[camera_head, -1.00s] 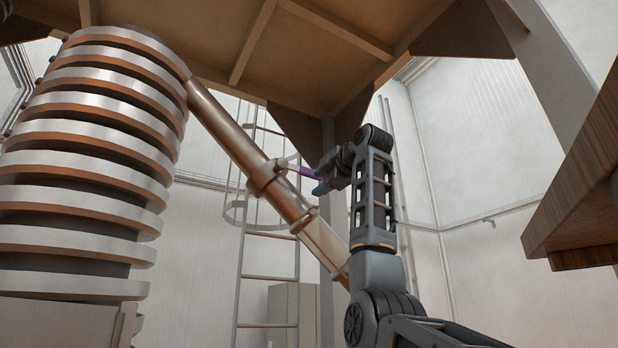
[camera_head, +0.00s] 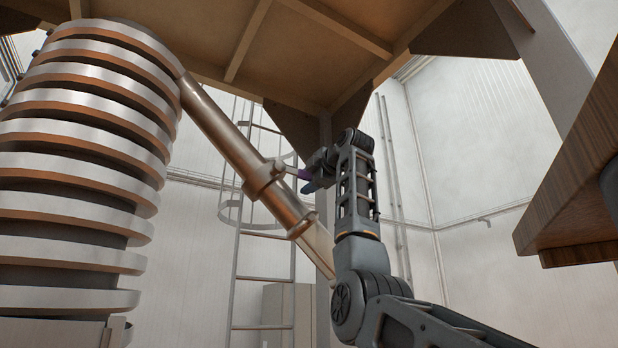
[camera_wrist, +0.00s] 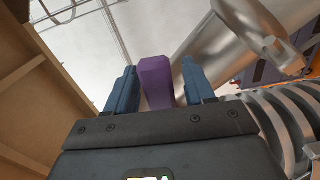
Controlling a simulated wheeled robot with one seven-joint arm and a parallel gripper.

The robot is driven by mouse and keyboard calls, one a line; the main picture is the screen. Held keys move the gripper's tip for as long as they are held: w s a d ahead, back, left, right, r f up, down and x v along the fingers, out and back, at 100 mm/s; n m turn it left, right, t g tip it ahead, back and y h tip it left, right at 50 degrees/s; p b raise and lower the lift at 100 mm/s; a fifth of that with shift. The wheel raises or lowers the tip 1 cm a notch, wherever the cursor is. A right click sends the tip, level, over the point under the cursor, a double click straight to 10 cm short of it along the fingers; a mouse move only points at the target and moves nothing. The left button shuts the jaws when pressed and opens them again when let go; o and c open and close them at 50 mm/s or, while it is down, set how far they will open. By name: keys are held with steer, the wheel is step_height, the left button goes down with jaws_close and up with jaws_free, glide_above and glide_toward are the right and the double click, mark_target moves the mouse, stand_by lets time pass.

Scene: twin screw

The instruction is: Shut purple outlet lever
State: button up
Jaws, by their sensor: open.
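The purple outlet lever (camera_wrist: 157,80) stands between the two blue fingers of my gripper (camera_wrist: 163,90) in the wrist view. The fingers are open, with a gap on each side of the lever; the gap to the right finger looks a little wider. In the head view the lever (camera_head: 304,174) sticks out from a collar on the slanted metal outlet pipe (camera_head: 232,140). My gripper (camera_head: 311,183) is at the lever's right end and hides part of it. I cannot tell whether a finger touches it.
A large ribbed column (camera_head: 75,170) stands at the left. A brown platform (camera_head: 300,50) spans overhead. A caged ladder (camera_head: 262,270) is behind the pipe. A wooden ledge (camera_head: 575,190) juts in at the right. Open space lies between my arm and that ledge.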

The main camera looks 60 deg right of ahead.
steer(key=shift+c, duration=0.5)
jaws_close()
